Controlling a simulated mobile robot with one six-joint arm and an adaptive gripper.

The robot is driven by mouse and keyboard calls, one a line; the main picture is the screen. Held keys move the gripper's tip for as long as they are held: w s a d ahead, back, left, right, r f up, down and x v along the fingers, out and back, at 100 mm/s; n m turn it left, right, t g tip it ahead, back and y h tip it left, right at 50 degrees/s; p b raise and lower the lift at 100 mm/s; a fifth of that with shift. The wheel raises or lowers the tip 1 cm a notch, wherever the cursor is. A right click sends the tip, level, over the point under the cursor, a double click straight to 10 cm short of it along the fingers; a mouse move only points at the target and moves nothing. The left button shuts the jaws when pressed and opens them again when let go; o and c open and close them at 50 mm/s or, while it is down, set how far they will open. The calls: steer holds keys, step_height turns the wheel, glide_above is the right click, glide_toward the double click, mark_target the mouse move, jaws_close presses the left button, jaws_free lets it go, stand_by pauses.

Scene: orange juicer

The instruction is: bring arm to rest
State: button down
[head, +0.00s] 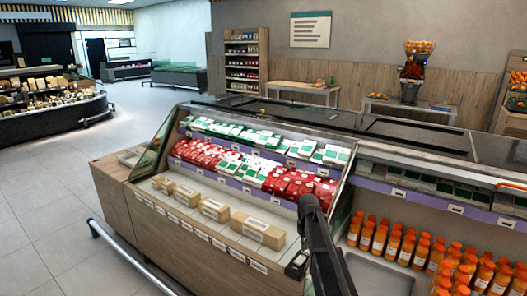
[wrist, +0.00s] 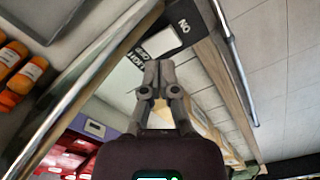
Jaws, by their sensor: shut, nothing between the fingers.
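My gripper (wrist: 159,72) is shut and empty in the wrist view, its two grey fingertips together. Just beyond the fingertips is a small black-and-white switch panel (wrist: 165,38) with lettering that reads partly as "ON" and "LIGHT". I cannot tell whether the fingertips touch it. In the head view a small dark panel (head: 297,264) sits on the front edge of the display counter. My dark arm stands just right of it, over the gap between the counters. My gripper's fingers cannot be made out in the head view.
The chilled counter (head: 185,236) holds red, green and white packs and several boxes. Orange juice bottles (head: 405,249) stand in the counter at right. A metal rail (head: 135,262) runs along the counter's front. A juicer (head: 411,88) stands at the back. The tiled floor (head: 55,190) at left is clear.

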steer(key=s+r+m+p, duration=0.2)
steer(key=s, duration=1.1)
steer(key=s+r+m+p, duration=0.2)
steer(key=s+r+p, duration=0.1)
steer(key=s, duration=1)
steer(key=shift+r, duration=0.25)
steer(key=shift+d, duration=0.15)
